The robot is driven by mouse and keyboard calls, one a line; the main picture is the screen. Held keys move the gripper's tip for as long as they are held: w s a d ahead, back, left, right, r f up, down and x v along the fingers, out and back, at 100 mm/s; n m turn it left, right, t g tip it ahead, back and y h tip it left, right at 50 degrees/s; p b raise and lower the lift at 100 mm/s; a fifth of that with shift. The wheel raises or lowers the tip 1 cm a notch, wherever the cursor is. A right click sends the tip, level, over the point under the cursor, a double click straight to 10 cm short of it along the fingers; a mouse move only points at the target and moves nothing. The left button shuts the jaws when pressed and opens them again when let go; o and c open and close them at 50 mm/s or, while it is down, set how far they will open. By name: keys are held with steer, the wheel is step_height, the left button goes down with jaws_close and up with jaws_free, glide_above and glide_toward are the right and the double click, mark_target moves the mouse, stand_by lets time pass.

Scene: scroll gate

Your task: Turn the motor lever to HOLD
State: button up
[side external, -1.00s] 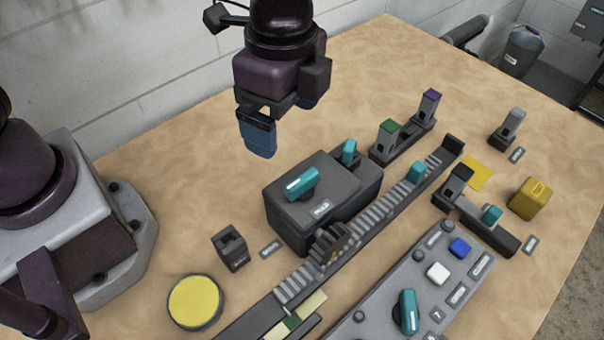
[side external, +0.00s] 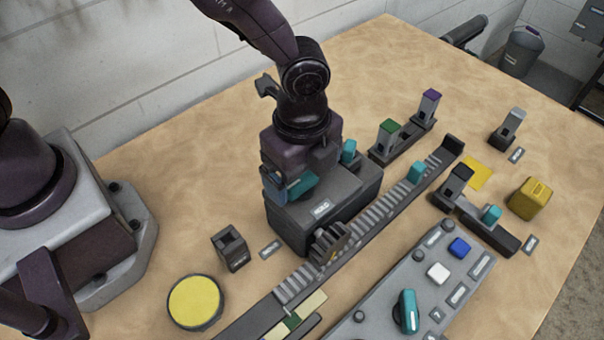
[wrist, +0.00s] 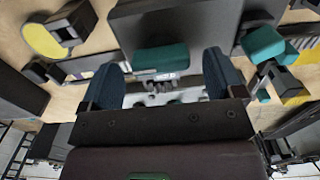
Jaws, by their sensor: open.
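The motor box (side external: 330,205) is a dark grey block with a small white label on its top edge. Its teal lever (side external: 302,184) lies on the top face, partly hidden behind my gripper (side external: 284,190). My gripper points down at the lever. In the wrist view my gripper (wrist: 163,85) has its two blue fingers spread, with a teal bar (wrist: 160,58), apparently the lever, between them and gaps at both sides. I cannot tell whether a finger touches it or what the label reads.
A second teal piece (side external: 349,151) stands at the box's back corner. A toothed rack (side external: 375,207) runs along the right side. A control panel (side external: 385,290) with a teal handle (side external: 408,311) is in front. A yellow disc (side external: 195,302) lies at lower left.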

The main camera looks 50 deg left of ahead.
steer(key=shift+f, duration=0.8)
steer(key=c, duration=0.9)
